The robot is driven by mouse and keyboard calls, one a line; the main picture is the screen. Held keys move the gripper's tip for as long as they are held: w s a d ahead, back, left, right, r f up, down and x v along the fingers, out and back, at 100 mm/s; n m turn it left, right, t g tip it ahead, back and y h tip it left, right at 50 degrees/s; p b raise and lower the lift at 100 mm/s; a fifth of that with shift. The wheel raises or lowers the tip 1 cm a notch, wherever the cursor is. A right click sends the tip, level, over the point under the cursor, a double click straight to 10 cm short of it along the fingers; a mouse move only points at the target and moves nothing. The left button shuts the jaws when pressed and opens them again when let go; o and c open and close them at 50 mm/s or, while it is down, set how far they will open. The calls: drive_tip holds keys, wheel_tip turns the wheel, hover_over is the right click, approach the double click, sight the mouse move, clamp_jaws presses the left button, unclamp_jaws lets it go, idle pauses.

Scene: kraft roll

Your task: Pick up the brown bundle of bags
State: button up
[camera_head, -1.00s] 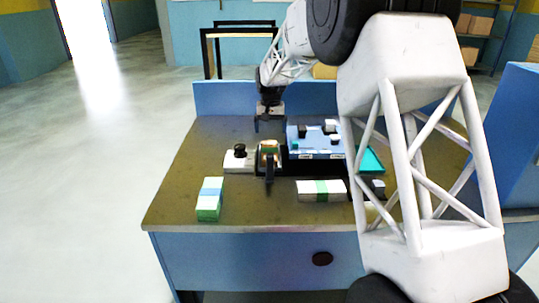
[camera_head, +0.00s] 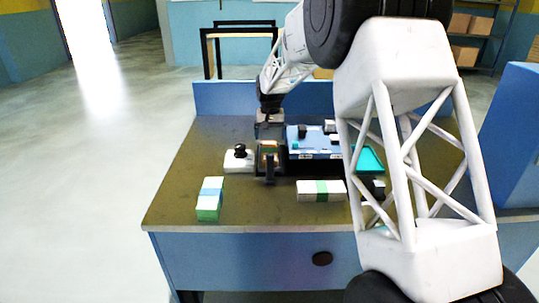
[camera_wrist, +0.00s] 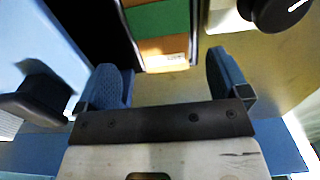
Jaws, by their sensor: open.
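The brown bundle of bags (camera_head: 268,148), with a green band, stands in the middle of the table, partly hidden by a dark upright piece in front of it. In the wrist view the bundle (camera_wrist: 162,46) shows at the top centre as brown, green and brown stripes in a dark frame. My gripper (camera_head: 269,137) is just above and behind the bundle in the head view. In the wrist view my gripper (camera_wrist: 168,80) is open, its two blue-grey fingers apart with nothing between them. The bundle lies beyond the fingertips, and I cannot tell whether they touch it.
A blue box (camera_head: 315,152) with small items stands close right of the bundle. A white block with a black knob (camera_head: 239,160) is close left.

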sight(269, 147)
drive_tip(key=shift+s+a+f, duration=0.1)
drive_tip(key=shift+f, duration=1.15)
drive_tip(key=shift+s+a+f, duration=0.1)
drive_tip(key=shift+f, duration=1.15)
drive_tip(key=c, duration=1.1)
drive_tip(key=shift+r, duration=0.1)
drive_tip(key=shift+c, duration=0.2)
wheel_tip(269, 147, up, 10)
